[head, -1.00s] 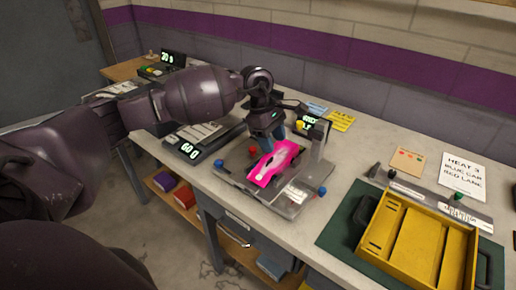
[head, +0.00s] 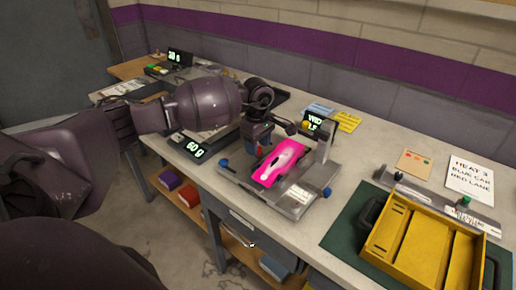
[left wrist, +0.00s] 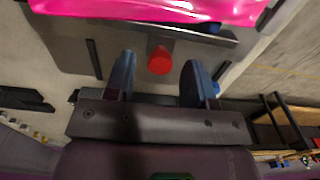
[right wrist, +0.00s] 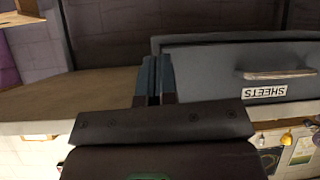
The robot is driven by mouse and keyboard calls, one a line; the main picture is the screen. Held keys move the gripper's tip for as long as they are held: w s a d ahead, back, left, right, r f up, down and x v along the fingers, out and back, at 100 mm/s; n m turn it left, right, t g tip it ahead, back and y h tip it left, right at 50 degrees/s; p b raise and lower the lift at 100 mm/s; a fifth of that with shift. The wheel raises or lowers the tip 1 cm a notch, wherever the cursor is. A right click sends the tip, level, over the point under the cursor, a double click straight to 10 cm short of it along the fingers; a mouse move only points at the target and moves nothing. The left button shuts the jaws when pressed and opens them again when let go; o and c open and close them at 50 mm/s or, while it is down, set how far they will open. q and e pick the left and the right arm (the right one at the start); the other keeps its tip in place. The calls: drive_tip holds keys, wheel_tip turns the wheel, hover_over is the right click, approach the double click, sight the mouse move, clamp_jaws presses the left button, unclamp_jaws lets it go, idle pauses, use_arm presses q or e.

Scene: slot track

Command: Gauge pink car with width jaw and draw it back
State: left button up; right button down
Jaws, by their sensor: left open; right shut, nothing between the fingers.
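The pink car (head: 280,163) lies on the grey metal gauge plate (head: 240,182). It also shows as a pink strip (left wrist: 150,10) along the top of the left wrist view. My left gripper (head: 257,148) is open at the car's far left side. In the left wrist view, a red knob (left wrist: 160,60) stands between the spread fingertips of my left gripper (left wrist: 160,75), touching neither finger visibly. In the right wrist view, my right gripper (right wrist: 154,75) is shut and empty, before a drawer front.
An upright post (head: 326,142) and a small display (head: 314,123) stand behind the car. A scale reading 60 g (head: 195,149) is to the left. A yellow tray (head: 410,240) sits on a green mat (head: 340,233) at right. A drawer labelled SHEETS (right wrist: 220,72) is below the bench.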

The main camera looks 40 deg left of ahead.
use_arm(q)
drive_tip(key=shift+f, duration=0.8)
clamp_jaws()
